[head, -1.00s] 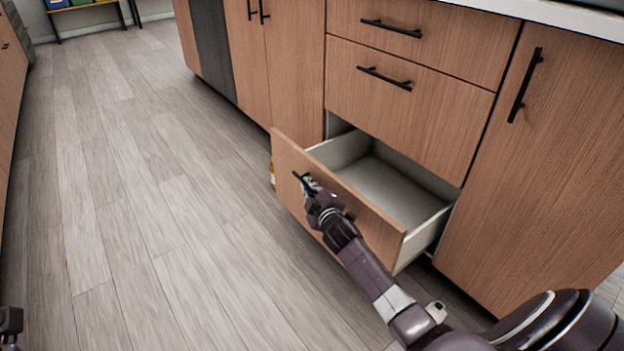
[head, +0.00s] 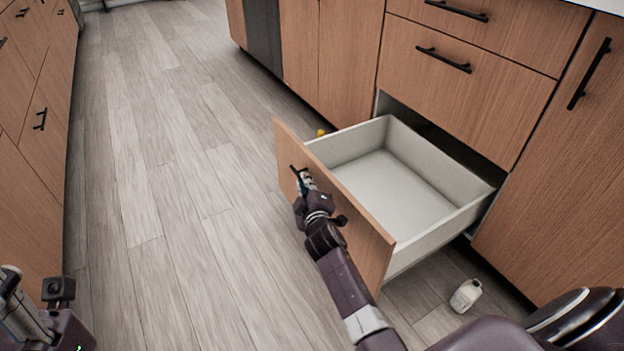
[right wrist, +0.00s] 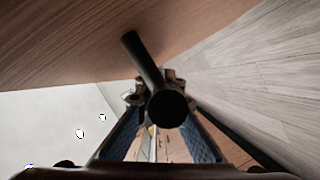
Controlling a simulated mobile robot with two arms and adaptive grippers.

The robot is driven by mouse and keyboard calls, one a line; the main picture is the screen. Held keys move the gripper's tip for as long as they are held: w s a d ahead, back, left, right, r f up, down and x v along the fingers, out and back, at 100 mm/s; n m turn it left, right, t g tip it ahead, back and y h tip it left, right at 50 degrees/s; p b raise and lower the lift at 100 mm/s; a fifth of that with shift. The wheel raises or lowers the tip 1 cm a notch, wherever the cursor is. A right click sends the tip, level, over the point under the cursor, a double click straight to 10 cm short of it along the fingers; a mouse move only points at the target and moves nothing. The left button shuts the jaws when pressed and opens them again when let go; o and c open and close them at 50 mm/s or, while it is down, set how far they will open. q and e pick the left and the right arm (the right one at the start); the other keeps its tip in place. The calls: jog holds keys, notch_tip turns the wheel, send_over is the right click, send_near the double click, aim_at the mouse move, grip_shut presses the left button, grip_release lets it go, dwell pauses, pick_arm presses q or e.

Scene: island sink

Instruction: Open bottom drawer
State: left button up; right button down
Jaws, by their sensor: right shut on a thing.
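The bottom drawer (head: 395,185) stands well out from the cabinet in the head view, with its empty pale inside showing. Its wooden front panel (head: 350,215) faces left. My right gripper (head: 302,182) is at that front, shut on the black bar handle (right wrist: 148,70). In the right wrist view the handle passes between the blue-padded fingers (right wrist: 160,135). My left gripper (head: 35,310) is at the lower left corner of the head view, away from the drawer; its fingertips are not clear.
Two closed drawers with black handles (head: 445,65) are above. A yellow-topped thing (head: 321,133) shows behind the drawer front. Cabinets (head: 40,120) line the left. The floor (head: 170,200) between is clear.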

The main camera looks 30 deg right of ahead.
jog(key=shift+a, duration=0.15)
jog(key=c, duration=2)
grip_release()
jog(key=shift+c, duration=0.2)
jog(key=shift+s, duration=0.1)
jog(key=v, duration=1.2)
